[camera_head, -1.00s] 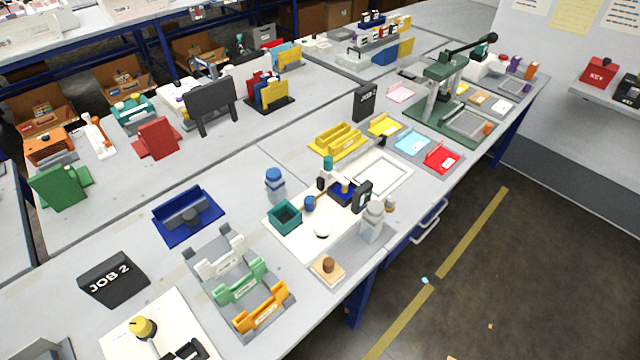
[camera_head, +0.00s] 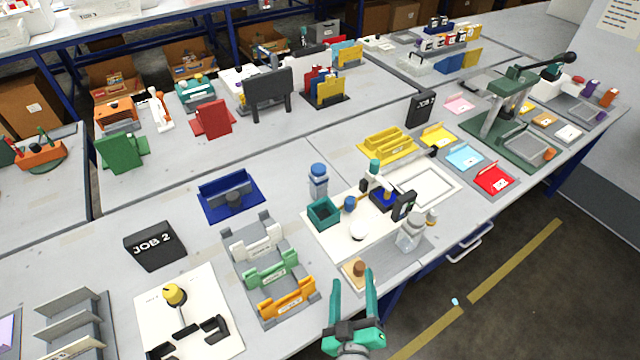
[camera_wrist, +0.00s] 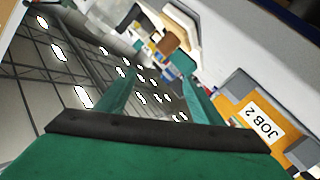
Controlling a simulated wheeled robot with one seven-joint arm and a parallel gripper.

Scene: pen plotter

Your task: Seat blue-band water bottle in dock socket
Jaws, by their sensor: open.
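A pale bottle with a blue cap and a blue band (camera_head: 318,180) stands upright on the bench, behind a teal open box. My gripper (camera_head: 353,280) has teal fingers, spread open and empty. It is at the bench's front edge, well in front of the bottle and dock. In the wrist view, the open fingers (camera_wrist: 158,98) show nothing between them; neither bottle nor dock can be made out there.
White, green and orange holders (camera_head: 285,300) stand left of my gripper. A small wooden block with a brown knob (camera_head: 357,272) is close beside the fingers. A clear grey bottle (camera_head: 411,232) stands to the right. A black JOB 2 sign (camera_head: 155,245) is left.

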